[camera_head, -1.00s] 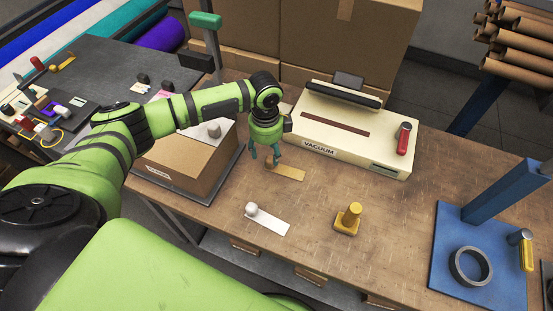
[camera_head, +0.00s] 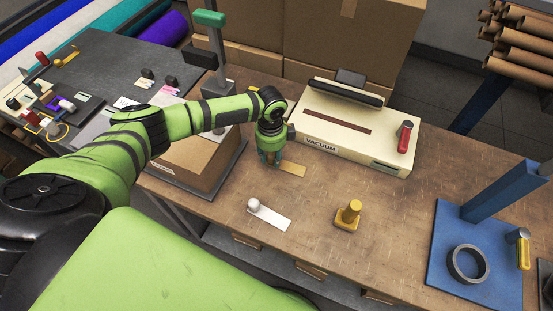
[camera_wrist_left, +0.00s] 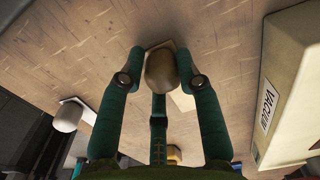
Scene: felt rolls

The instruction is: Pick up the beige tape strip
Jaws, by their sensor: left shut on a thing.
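The beige tape strip (camera_head: 292,169) lies flat on the brown worktable in front of the vacuum sealer. Its rounded beige knob (camera_wrist_left: 160,70) shows between the fingers in the left wrist view, with part of the strip's pale plate around it. My left gripper (camera_head: 271,160) is down over the strip's left end and shut on the knob; the fingers hide the knob in the head view. The strip looks to be resting on the table. My right gripper is not in view.
A white strip with a round knob (camera_head: 272,220) and a yellow stamp-like piece (camera_head: 348,215) stand nearer me. The vacuum sealer (camera_head: 350,140) is behind right, a cardboard box (camera_head: 195,160) is left. A blue stand (camera_head: 450,245) is at the right. The table's middle right is clear.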

